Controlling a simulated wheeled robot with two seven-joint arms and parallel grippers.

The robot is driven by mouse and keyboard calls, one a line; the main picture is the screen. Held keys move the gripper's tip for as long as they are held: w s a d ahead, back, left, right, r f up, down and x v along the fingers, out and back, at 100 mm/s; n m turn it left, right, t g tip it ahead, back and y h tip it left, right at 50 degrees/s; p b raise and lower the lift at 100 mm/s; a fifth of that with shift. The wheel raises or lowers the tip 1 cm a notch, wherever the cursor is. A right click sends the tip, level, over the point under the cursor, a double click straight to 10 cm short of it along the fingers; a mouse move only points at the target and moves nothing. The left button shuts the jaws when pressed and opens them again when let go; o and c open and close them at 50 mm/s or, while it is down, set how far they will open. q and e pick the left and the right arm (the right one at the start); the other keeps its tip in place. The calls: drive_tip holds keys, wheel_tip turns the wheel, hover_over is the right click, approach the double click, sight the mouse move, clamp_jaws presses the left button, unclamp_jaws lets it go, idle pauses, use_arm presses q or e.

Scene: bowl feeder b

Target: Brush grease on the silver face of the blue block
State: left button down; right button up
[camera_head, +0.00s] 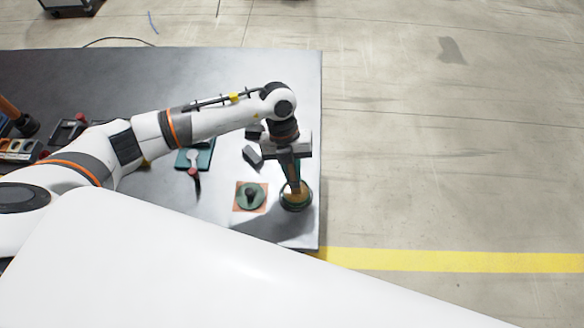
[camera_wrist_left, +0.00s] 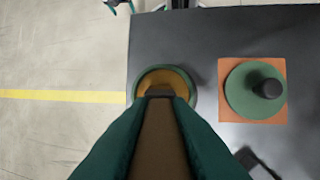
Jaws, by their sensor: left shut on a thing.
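My left gripper (camera_head: 291,168) points down at the table's right end, shut on a brush. The brush (camera_wrist_left: 152,140) shows in the wrist view as a brown handle between green fingers. Its tip reaches over or into a round green bowl (camera_head: 296,207) of yellow-brown grease; the bowl also shows in the wrist view (camera_wrist_left: 142,88). The bristles are mostly hidden, so I cannot tell whether they touch the grease. I cannot make out the blue block with a silver face for sure. My right gripper is not in view.
A green lid with a black knob (camera_head: 250,194) lies on an orange square (camera_head: 238,206) beside the bowl. Dark grey blocks (camera_head: 252,155) and a teal tray (camera_head: 205,158) lie behind. The table's (camera_head: 310,120) right edge is close to the bowl. My arm hides part of the table.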

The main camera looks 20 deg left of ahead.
use_arm(q)
drive_tip(key=shift+r+p, duration=2.75)
drive_tip(key=shift+r, duration=0.8)
